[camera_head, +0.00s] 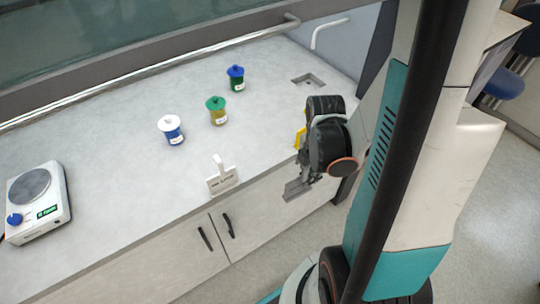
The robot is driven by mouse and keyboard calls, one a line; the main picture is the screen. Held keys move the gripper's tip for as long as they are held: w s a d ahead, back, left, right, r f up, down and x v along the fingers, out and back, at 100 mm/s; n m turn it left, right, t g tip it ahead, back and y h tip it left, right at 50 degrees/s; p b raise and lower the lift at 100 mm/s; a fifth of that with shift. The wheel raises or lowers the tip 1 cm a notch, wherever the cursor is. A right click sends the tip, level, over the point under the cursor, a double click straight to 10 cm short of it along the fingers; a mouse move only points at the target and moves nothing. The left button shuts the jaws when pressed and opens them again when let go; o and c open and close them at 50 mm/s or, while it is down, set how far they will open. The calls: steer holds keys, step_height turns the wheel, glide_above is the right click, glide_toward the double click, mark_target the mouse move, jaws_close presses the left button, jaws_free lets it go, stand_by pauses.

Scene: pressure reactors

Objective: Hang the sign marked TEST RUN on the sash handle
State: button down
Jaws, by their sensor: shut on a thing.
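My gripper (304,175) hangs pointing down in front of the counter's front edge, right of centre. It is shut on a flat grey plate (297,189), which looks like a sign; no lettering is readable on it and the fingers are partly hidden. Another small white sign (222,180) with an upright hook stands at the counter's front edge, left of my gripper. Its dark lettering is too small to read surely. The sash handle (150,72) is a long metal bar along the raised sash at the back, well apart from my gripper. I see nothing hanging on it.
White-blue (172,133), green-yellow (217,113) and blue-green (236,80) lidded jars stand mid-counter. A hotplate (38,200) is at far left. A small sink (309,81) and white tap (328,29) are at back right. Cabinet doors (180,255) lie below the counter.

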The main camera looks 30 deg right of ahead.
steer(key=w, duration=0.5)
steer(key=w+b, duration=0.1)
steer(key=w, duration=0.9)
steer(key=shift+a+b, duration=0.25)
steer(key=shift+b, duration=0.1)
steer(key=shift+w, duration=1.1)
step_height(320, 180, down, 3)
steer(key=shift+f+b, duration=0.1)
steer(key=shift+b, duration=0.8)
steer(key=shift+s, duration=0.1)
steer(key=shift+f, duration=0.2)
steer(key=c, duration=2.1)
jaws_free()
steer(key=shift+c, duration=0.2)
steer(key=o, duration=0.4)
steer(key=shift+c, duration=0.2)
